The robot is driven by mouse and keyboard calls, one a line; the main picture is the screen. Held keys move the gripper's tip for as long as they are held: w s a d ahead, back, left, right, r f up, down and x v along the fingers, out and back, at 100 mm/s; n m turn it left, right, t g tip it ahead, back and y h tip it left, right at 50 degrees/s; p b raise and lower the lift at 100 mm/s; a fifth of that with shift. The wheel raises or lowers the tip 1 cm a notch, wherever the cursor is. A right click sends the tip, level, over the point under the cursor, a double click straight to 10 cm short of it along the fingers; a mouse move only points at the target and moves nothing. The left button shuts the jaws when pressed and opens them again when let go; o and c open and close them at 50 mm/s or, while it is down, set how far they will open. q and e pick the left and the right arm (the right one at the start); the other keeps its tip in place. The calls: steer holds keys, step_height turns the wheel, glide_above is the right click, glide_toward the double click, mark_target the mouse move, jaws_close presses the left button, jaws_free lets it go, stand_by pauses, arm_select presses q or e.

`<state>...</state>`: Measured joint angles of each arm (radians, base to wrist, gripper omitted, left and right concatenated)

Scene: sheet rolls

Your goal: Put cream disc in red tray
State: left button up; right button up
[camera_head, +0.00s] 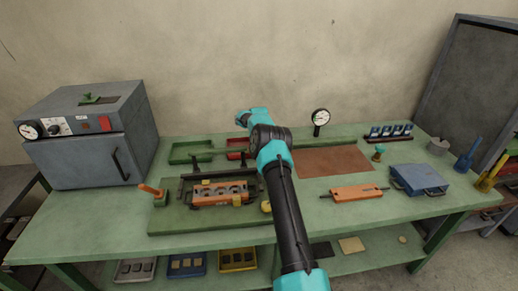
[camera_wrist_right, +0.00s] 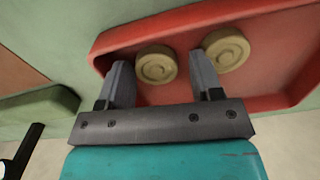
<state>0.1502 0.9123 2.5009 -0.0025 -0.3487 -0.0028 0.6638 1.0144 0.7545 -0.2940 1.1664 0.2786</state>
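The red tray (camera_head: 235,143) sits at the back of the green bench, partly hidden behind my right arm. In the right wrist view the red tray (camera_wrist_right: 185,22) holds two cream discs. One cream disc (camera_wrist_right: 156,64) shows between the fingertips, with a gap to the right finger; the other cream disc (camera_wrist_right: 227,49) shows beside the right finger. My right gripper (camera_wrist_right: 162,80) is open over the tray, and in the head view it (camera_head: 241,119) is near the tray's back. My left gripper is not in view.
A green tray (camera_head: 191,151) stands left of the red one. An orange-and-metal fixture (camera_head: 222,193) lies in front, and a dial gauge (camera_head: 320,117) stands to the right. A grey oven (camera_head: 85,135) stands at the left. The brown mat (camera_head: 335,160) is bare.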

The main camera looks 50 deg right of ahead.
steer(key=shift+o, duration=0.7)
step_height(320, 180, up, 12)
steer(key=shift+r, duration=0.15)
stand_by(0.5)
